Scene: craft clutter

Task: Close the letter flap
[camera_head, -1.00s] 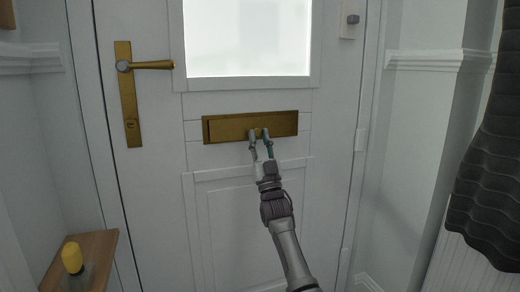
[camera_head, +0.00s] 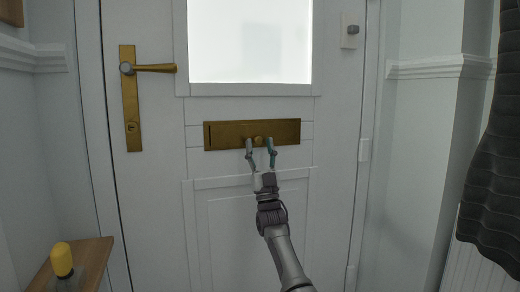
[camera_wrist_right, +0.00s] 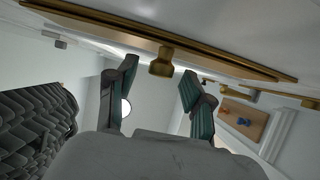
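The brass letter flap (camera_head: 228,134) lies flat within its plate on the white door, with a small round knob (camera_head: 258,141) at its lower middle. My right gripper (camera_head: 260,143) is open in front of the flap, its two fingers apart on either side of the knob. In the right wrist view the knob (camera_wrist_right: 161,64) stands out from the brass flap (camera_wrist_right: 115,27) ahead of the open right gripper (camera_wrist_right: 158,78), with clear space between it and the fingertips. My left gripper is not in view.
A brass door handle (camera_head: 153,68) on a tall plate is at the left of the door. A wooden shelf (camera_head: 82,255) with a yellow-topped object (camera_head: 62,260) is at the lower left. A dark wavy object (camera_head: 485,165) hangs at the right. The space before the door is free.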

